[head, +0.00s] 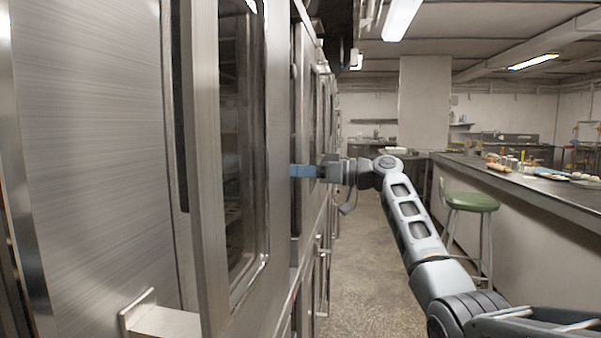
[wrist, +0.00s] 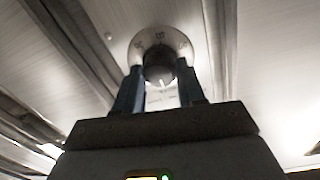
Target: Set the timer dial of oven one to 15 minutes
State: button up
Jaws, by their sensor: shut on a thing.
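The timer dial (wrist: 158,74) is a dark round knob in front of a pale round scale plate (wrist: 150,40), seen in the wrist view. The scale has dark marks that are too blurred to read. A small pale mark shows on the knob's lower part. My gripper (wrist: 160,82) has its two blue fingers on either side of the knob, shut on it. In the head view my gripper (head: 303,171) reaches left to the steel oven front (head: 282,130), and the fingers hide the dial there. No label shows which oven this is.
A steel door with a tall window (head: 240,150) and a handle (head: 160,318) stands close at left. A green stool (head: 470,202) and a long counter (head: 540,185) with food on it stand at right. The aisle floor (head: 365,270) is clear.

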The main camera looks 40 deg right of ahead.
jog(key=shift+c, duration=0.8)
jog(key=shift+m, duration=0.3)
jog(key=shift+d+m+g+p, duration=0.15)
jog(key=shift+m+g+p, duration=0.15)
jog(key=shift+m+p, duration=5.65)
jog(key=shift+m+b, duration=0.85)
jog(key=shift+m, duration=0.3)
jog(key=o, duration=1.1)
jog(key=shift+c, duration=0.2)
